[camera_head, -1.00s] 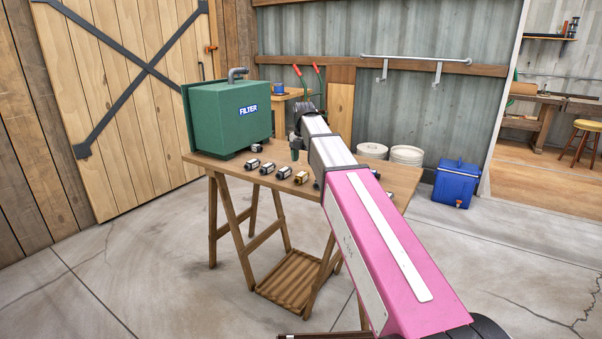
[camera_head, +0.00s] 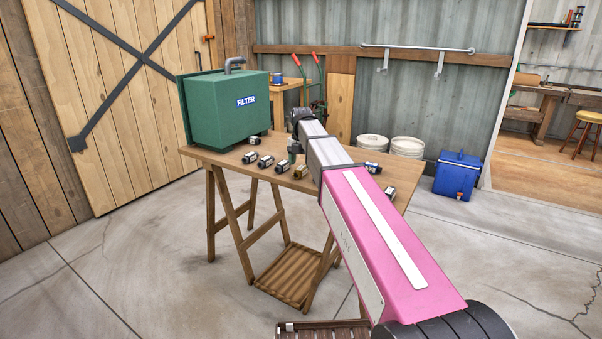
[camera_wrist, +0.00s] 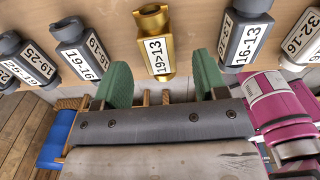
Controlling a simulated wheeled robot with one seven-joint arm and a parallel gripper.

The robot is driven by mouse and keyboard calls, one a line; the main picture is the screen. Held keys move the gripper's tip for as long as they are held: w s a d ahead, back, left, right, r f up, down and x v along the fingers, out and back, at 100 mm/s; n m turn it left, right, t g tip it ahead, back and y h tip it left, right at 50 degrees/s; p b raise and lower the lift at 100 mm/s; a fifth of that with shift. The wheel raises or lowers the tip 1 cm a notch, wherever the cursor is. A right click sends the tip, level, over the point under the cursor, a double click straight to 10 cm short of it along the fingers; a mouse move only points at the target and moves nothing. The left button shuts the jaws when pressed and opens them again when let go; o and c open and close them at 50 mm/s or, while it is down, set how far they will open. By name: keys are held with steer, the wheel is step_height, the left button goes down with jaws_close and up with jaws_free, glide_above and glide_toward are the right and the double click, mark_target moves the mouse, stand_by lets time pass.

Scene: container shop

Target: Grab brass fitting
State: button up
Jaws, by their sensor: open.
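The brass fitting (camera_wrist: 153,42) is gold-coloured with a white number label, and it lies on the wooden table in the wrist view. It also shows in the head view (camera_head: 300,172), just below my gripper (camera_head: 293,151). In the wrist view, my gripper (camera_wrist: 163,80) has its two green fingers wide apart with nothing between them. The fitting is just beyond the fingertips, roughly centred on the gap between them. Its near end points toward the gap. I cannot tell the height of the fingers above the table.
Dark grey labelled fittings lie close on both sides, one at left (camera_wrist: 80,50) and one at right (camera_wrist: 243,35). A green filter box (camera_head: 228,110) stands on the table's (camera_head: 230,163) left part. A blue cooler (camera_head: 458,176) and white buckets (camera_head: 407,147) stand on the floor behind.

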mark_target(301, 167)
steer(key=shift+w+f, duration=0.1)
steer(key=shift+f, duration=1.85)
steer(key=c, duration=1.1)
steer(key=shift+o, duration=0.2)
steer(key=shift+r, duration=0.15)
